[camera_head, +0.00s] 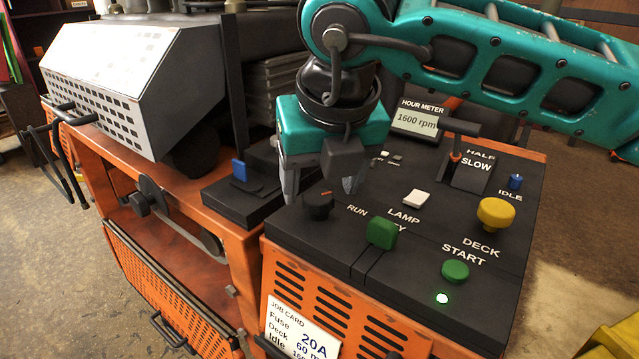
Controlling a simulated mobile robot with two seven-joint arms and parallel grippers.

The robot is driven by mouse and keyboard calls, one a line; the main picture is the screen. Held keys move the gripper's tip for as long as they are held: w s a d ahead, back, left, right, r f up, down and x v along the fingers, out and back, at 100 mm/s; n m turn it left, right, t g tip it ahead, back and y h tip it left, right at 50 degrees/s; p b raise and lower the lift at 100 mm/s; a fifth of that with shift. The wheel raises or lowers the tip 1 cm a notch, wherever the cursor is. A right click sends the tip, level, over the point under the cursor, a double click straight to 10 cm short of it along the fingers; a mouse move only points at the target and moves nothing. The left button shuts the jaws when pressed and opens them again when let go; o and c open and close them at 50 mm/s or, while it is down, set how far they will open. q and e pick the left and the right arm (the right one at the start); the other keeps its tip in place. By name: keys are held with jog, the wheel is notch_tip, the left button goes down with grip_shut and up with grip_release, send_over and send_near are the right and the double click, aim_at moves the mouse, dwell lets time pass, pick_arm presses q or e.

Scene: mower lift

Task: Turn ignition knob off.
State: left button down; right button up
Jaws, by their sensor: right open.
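The ignition knob (318,206) is a small black round knob with an orange pointer mark, on the left front part of the black control panel (390,262). The word RUN shows just right of it. My right gripper (321,192) hangs pointing down at the knob, its teal body above and behind it. Its two grey fingers are apart, one to the left of the knob and one to the right. I cannot tell whether either finger touches it. Other labels around the knob are hidden. My left gripper is not in view.
The hour meter (418,119) reads 1600 rpm. A blue switch (239,170) is at left.

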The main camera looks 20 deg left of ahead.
jog(key=shift+x, duration=1.05)
jog(key=c, duration=1)
